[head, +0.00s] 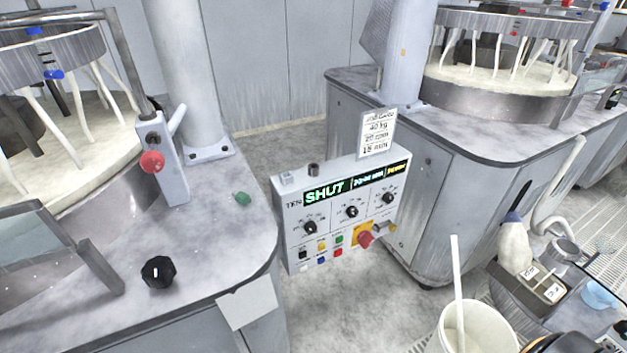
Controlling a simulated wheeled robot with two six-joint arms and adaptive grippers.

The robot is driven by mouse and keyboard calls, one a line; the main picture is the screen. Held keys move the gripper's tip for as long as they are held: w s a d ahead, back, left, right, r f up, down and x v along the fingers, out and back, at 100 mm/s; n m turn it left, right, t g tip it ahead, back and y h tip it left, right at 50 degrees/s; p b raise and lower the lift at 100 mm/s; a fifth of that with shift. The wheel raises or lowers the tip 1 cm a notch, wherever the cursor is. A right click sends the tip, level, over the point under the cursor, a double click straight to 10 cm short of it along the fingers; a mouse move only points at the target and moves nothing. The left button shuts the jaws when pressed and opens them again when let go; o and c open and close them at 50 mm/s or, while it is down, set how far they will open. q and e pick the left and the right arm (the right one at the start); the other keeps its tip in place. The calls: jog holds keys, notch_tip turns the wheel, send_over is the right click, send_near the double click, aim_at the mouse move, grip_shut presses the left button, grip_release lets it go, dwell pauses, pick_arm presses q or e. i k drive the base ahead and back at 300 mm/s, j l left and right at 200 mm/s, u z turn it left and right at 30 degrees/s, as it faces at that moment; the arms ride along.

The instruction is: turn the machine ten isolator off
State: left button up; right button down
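The machine ten control panel (340,210) is a pale grey box in the middle, between two machines. Its label reads "TEN", and its lit display (325,191) shows "SHUT" in green with smaller yellow text at the right. The isolator (365,238) appears to be the red knob on a yellow plate at the panel's lower right. Its exact angle is too small to read. Above it are three black dials, one of them the middle dial (351,211). Small coloured buttons (321,252) sit lower left. Neither of my grippers is in view.
A left machine bench (220,225) carries a black knob (157,271) and a post with a red button (152,162). A right machine bench (460,140) stands behind the panel. A white bucket (495,325) with a stick is at lower right. Floor (330,310) shows before the panel.

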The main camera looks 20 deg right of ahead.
aim_at(366, 238)
jog(key=z, duration=1.25)
